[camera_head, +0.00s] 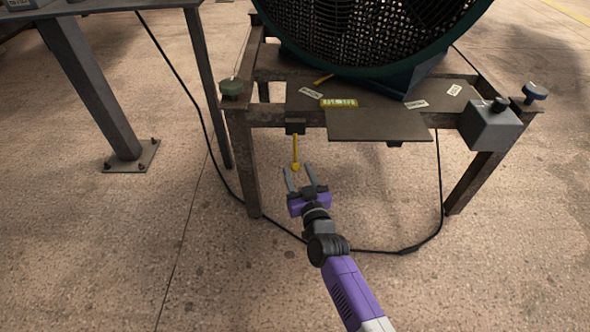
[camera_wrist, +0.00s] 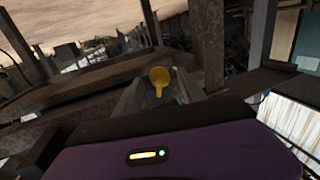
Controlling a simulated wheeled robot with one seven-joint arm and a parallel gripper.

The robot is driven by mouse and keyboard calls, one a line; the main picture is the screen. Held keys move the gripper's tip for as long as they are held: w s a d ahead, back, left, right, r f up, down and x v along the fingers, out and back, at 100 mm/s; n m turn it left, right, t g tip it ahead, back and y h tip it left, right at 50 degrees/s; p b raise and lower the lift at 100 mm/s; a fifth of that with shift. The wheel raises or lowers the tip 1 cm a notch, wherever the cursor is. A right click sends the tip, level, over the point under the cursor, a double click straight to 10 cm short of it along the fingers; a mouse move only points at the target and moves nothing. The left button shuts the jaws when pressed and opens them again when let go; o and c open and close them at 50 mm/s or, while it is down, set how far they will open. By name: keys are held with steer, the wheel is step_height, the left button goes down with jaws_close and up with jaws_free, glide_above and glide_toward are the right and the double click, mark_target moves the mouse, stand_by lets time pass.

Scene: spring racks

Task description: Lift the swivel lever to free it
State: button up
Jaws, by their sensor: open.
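The swivel lever (camera_head: 295,153) is a thin yellow rod with a rounded knob at its lower end. It hangs down from a dark bracket (camera_head: 295,127) under the front rail of the metal stand. My gripper (camera_head: 296,177) is open, with its two grey fingers pointing up toward the knob. In the head view the knob shows at or just above the fingertips, between them. In the wrist view the yellow lever (camera_wrist: 159,80) shows near the middle, just beyond the gripper body. I cannot tell whether a finger touches it.
A large green-rimmed fan (camera_head: 370,35) stands on the rusty stand (camera_head: 245,150). A brown plate (camera_head: 380,124) juts from its front, and a grey box with a black knob (camera_head: 490,127) is at the right corner. A black cable (camera_head: 370,251) lies on the floor. Floor at front left is clear.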

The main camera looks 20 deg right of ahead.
steer(key=shift+w+b, duration=0.4)
steer(key=shift+w, duration=1)
jaws_close()
stand_by(0.4)
